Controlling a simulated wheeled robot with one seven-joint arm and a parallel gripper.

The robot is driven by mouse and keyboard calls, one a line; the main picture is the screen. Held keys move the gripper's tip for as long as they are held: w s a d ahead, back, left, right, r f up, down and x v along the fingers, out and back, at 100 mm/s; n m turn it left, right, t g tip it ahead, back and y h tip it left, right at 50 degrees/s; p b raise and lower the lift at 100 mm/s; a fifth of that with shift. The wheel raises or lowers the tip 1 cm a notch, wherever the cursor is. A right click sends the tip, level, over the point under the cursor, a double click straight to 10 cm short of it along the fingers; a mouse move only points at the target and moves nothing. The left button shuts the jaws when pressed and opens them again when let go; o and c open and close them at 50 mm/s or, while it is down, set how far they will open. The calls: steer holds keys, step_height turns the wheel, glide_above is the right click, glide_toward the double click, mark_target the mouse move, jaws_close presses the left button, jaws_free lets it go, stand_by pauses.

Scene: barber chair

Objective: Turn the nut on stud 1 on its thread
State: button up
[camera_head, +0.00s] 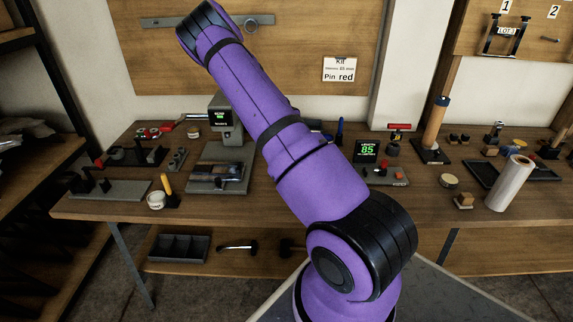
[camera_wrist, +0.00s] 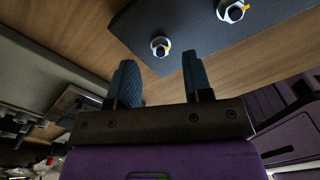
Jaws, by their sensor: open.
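In the wrist view a dark plate (camera_wrist: 196,30) carries two studs with pale nuts and yellow marks. One nut (camera_wrist: 160,47) sits near the plate's edge, just beyond the gap between my fingers. The other nut (camera_wrist: 233,12) is further right, at the top of the picture. I cannot tell which one is on stud 1. My gripper (camera_wrist: 158,67) is open, with its two dark blue fingers apart and nothing between them. It is not visible in the head view, where my purple arm runs up to the left.
A compartment tray (camera_head: 179,248) lies on the shelf below.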

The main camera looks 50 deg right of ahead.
step_height(320, 180, up, 9)
steer(key=shift+f, duration=0.15)
stand_by(0.7)
